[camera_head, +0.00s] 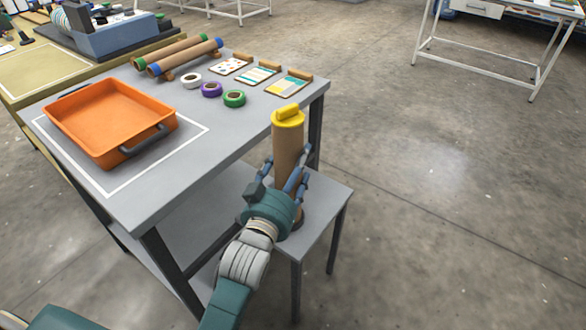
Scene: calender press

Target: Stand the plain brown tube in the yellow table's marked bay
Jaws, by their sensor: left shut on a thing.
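A brown tube (287,150) with a yellow cap on its top stands upright at the small grey side table (318,226). My left gripper (284,188) is shut around the tube's lower part, and its fingers hide some of it. I cannot tell whether the tube's foot touches the side table. The yellow table (22,64) is at the far left, with a white outlined bay (45,72) on its top. The visible part of that bay is bare. My right gripper is not in view.
The grey table (190,160) carries an orange tray (105,112), tubes with green ends (180,48) and blue ends (185,56), tape rolls (211,90) and several sample cards (257,74). A blue-grey machine (110,32) stands on the yellow table. Open floor (440,190) lies right.

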